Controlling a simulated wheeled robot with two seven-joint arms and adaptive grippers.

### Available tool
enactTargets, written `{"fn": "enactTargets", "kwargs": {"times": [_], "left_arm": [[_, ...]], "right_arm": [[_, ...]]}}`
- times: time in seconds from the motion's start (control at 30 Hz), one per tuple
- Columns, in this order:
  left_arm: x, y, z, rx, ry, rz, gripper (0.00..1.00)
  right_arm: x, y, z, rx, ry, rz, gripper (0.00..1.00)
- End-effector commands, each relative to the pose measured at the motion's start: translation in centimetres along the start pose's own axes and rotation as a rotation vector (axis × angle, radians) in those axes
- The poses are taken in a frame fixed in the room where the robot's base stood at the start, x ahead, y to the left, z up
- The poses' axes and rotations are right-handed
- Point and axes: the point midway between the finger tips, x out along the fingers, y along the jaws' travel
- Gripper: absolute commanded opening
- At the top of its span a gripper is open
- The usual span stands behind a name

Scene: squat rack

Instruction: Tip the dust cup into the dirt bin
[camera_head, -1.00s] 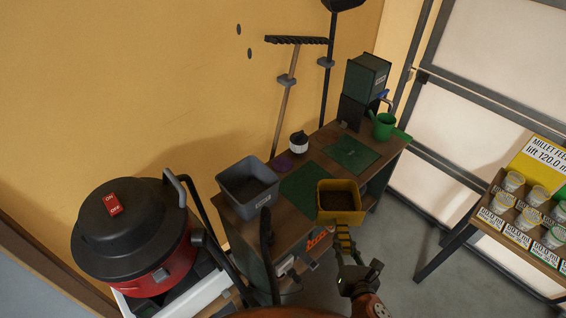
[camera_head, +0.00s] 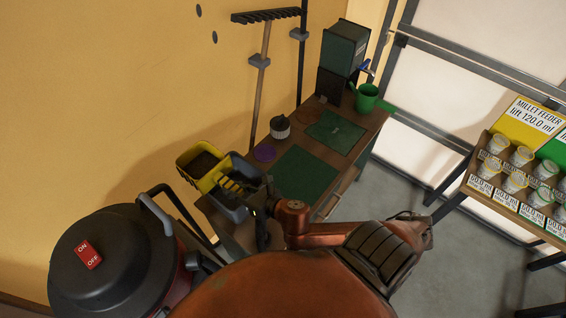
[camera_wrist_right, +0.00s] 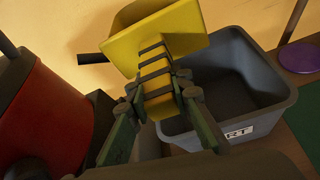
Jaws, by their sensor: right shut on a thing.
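The yellow dust cup (camera_head: 204,163) is held by its banded handle in my right gripper (camera_head: 247,191). In the head view dark dirt shows inside the cup, which is only slightly tilted. The grey dirt bin (camera_head: 236,211) is partly hidden behind the cup and gripper. In the right wrist view the cup (camera_wrist_right: 178,38) is above and left of the bin's opening, and my gripper (camera_wrist_right: 155,90) is shut on its handle. The bin (camera_wrist_right: 265,95) has a white label, partly covered, and its inside looks dark. My left gripper is not in view.
The red and black vacuum (camera_head: 110,262) stands at the lower left, near the bin. The bench holds green mats (camera_head: 300,172), a purple disc (camera_head: 265,153), a small white-and-black pot (camera_head: 280,128) and a green watering can (camera_head: 367,98). A shelf of cups (camera_head: 515,185) stands at right.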

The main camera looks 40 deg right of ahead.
Motion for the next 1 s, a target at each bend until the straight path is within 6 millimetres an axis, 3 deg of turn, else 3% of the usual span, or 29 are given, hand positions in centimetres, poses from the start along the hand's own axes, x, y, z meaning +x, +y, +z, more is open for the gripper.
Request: {"fn": "enactTargets", "kwargs": {"times": [0.2, 0.47, 1.0], "left_arm": [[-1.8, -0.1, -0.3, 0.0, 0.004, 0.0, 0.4], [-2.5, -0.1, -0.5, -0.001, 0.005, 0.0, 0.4], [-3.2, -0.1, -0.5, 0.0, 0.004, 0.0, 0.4]], "right_arm": [[1.2, -4.9, -0.5, -0.089, 0.045, 0.187, 0.0], [-0.1, -10.1, -1.7, -0.147, 0.08, 0.369, 0.0], [-7.4, -19.2, -2.0, -0.246, 0.13, 0.63, 0.0]]}}
